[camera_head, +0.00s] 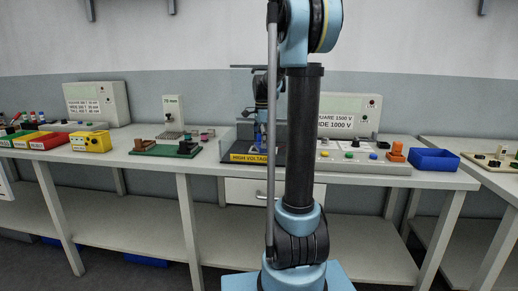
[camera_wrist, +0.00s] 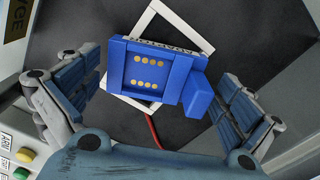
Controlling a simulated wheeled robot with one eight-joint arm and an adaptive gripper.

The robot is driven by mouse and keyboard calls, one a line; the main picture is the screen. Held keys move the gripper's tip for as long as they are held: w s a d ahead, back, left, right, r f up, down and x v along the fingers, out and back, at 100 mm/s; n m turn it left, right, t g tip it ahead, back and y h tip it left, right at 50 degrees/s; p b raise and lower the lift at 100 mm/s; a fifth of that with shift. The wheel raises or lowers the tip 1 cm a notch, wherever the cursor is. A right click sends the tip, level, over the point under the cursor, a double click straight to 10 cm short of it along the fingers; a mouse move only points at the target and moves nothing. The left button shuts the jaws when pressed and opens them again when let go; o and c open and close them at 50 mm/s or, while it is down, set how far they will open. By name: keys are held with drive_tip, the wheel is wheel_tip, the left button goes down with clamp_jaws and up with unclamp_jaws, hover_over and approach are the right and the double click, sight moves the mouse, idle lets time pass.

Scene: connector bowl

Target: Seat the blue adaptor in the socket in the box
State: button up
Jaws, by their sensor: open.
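The blue adaptor (camera_wrist: 150,73) shows in the wrist view, with two rows of gold contacts on the face turned to the camera and a block sticking out on its right. It is over a dark floor with a white square outline (camera_wrist: 122,25) behind it. I cannot tell whether it touches that floor. My gripper (camera_wrist: 160,78) is open, with one finger on each side of the adaptor and gaps between. In the head view, the box (camera_head: 233,153) with clear walls and a yellow HIGH VOLTAGE label is partly hidden by my arm. I cannot make out the socket.
A red cable (camera_wrist: 152,130) runs below the adaptor. A button panel (camera_head: 360,164) stands right of the box, with a blue tray (camera_head: 433,160) beyond it. A green board (camera_head: 165,150) and a yellow box (camera_head: 90,142) are to the left. Some bare bench (camera_head: 125,158) lies between.

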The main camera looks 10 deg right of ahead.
drive_tip(key=c, duration=1.2)
drive_tip(key=shift+c, duration=0.2)
